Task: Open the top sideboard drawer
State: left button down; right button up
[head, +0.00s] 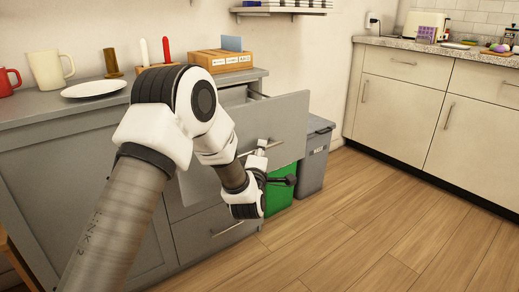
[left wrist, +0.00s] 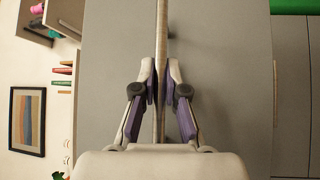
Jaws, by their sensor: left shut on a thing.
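The grey sideboard (head: 75,170) stands at the left. Its top drawer (head: 283,114) is pulled out, with its front well clear of the cabinet and a gap showing behind it. My left gripper (head: 262,147) is at the drawer front, partly hidden by my own wrist. In the left wrist view, my left gripper (left wrist: 161,80) is shut with its fingers on both sides of the drawer's bar handle (left wrist: 162,30). The drawer front (left wrist: 222,90) fills the middle of that view. My right gripper is in neither view.
A green bin (head: 277,195) and a grey bin (head: 312,165) stand beside the sideboard, close to the drawer front. Mugs, a plate (head: 94,89) and a box (head: 222,62) stand on the sideboard top. The wooden floor (head: 345,225) at the right is clear.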

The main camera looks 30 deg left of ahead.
pick_arm(q)
jog(key=c, duration=1.2)
grip_release()
jog(key=shift+f, duration=0.1)
jog(key=v, duration=1.2)
